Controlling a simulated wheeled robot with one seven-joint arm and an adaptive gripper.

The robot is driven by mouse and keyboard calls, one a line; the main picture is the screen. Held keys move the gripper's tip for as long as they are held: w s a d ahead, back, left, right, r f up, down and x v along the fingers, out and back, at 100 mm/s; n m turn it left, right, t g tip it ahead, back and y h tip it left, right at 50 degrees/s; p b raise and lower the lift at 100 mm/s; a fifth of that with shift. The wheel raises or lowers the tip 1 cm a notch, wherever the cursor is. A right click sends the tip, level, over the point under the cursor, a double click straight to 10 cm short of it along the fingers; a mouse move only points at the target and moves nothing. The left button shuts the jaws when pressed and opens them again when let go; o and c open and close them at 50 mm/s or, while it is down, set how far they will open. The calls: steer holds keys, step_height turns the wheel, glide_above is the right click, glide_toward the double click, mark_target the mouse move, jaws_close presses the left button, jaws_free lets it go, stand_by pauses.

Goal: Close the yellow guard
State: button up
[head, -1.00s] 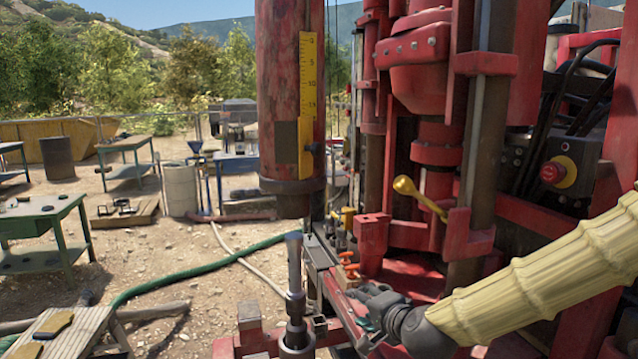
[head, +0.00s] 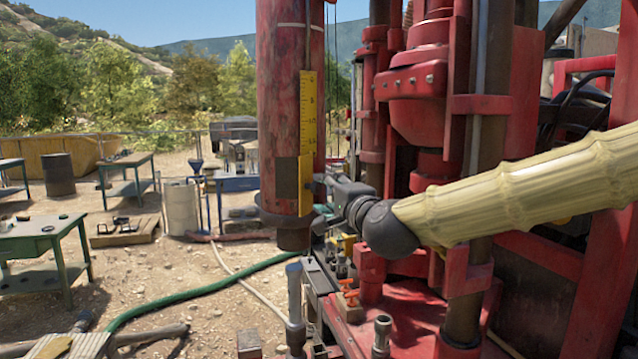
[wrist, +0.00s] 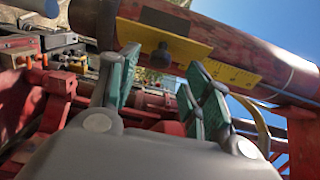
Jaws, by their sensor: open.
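The yellow guard (head: 305,185) is a flat plate on the side of the upright red cylinder, just below a yellow ruled scale (head: 308,110). A dark rectangular patch (head: 286,180) shows uncovered beside it on the left. In the wrist view, the yellow guard (wrist: 190,46) carries a dark round knob (wrist: 162,56). My gripper (head: 328,187) is at the guard's right side. In the wrist view, my gripper (wrist: 165,72) is open, its green-padded fingers spread on either side of the knob. I cannot tell whether they touch it.
Red rig columns and pipes (head: 430,100) stand close behind and right of my arm. An upright grey rod (head: 294,305) and small orange valve handles (head: 349,294) are below. A green hose (head: 200,295) and work table (head: 40,230) lie left, across open ground.

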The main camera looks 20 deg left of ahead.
mark_target(318, 188)
steer(key=shift+p+x, duration=0.85)
steer(key=shift+x, duration=1.7)
jaws_close()
